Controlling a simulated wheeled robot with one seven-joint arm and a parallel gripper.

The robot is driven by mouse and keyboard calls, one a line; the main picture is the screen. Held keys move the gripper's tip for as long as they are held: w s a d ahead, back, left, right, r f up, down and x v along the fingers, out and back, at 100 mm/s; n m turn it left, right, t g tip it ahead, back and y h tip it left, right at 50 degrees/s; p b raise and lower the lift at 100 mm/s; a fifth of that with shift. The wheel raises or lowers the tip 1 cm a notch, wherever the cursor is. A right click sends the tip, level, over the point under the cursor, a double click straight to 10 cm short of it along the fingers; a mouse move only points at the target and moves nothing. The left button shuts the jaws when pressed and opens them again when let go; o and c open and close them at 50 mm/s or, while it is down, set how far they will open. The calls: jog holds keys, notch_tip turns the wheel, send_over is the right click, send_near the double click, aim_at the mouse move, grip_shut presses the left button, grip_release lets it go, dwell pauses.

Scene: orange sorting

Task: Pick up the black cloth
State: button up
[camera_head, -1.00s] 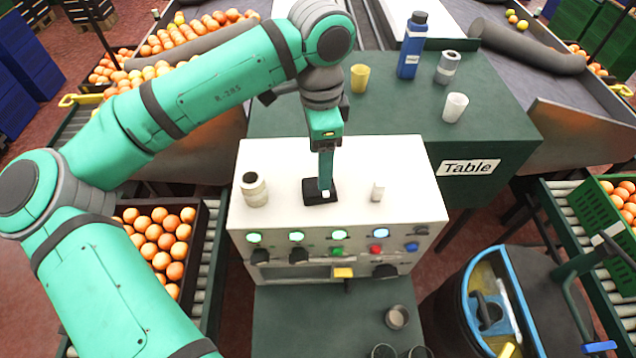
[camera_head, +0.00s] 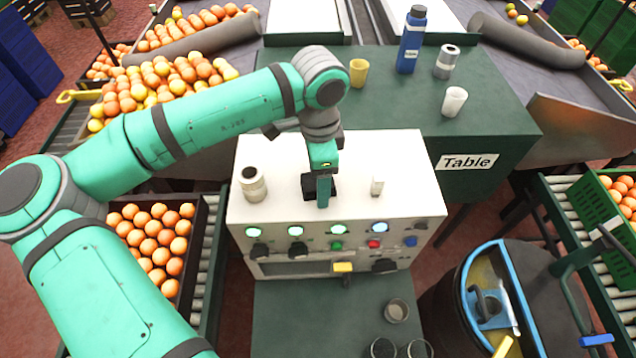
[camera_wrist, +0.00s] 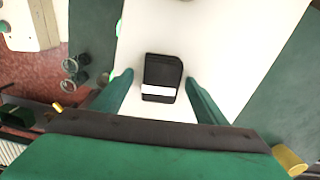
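The black cloth (camera_wrist: 162,72) is a small folded dark block with a white band, lying on the white top of the control box (camera_head: 385,155). In the head view the cloth (camera_head: 308,188) is partly hidden behind my gripper (camera_head: 323,203). In the wrist view my gripper (camera_wrist: 159,80) is open, with one green finger on each side of the cloth and a gap on both sides. The fingers point down at the box top. Their exact height above it is hard to tell.
A grey-white roll (camera_head: 253,184) stands left of the cloth, and a small white object (camera_head: 377,186) stands right. Buttons and knobs line the box front. Behind, the green table (camera_head: 490,125) bears a blue bottle (camera_head: 411,40), a yellow cup (camera_head: 359,72) and a white cup (camera_head: 454,101).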

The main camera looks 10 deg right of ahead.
jog(key=c, duration=1.1)
jog(key=shift+w+a, duration=0.1)
jog(key=shift+r, duration=0.45)
notch_tip(320, 180, up, 3)
jog(key=shift+f, duration=0.2)
jog(key=s+d+r, duration=0.3)
jog(key=s+r, duration=0.6)
jog(key=s, duration=0.4)
jog(key=shift+s+d+r, duration=0.25)
jog(key=shift+s+d, duration=0.1)
jog(key=shift+d, duration=0.05)
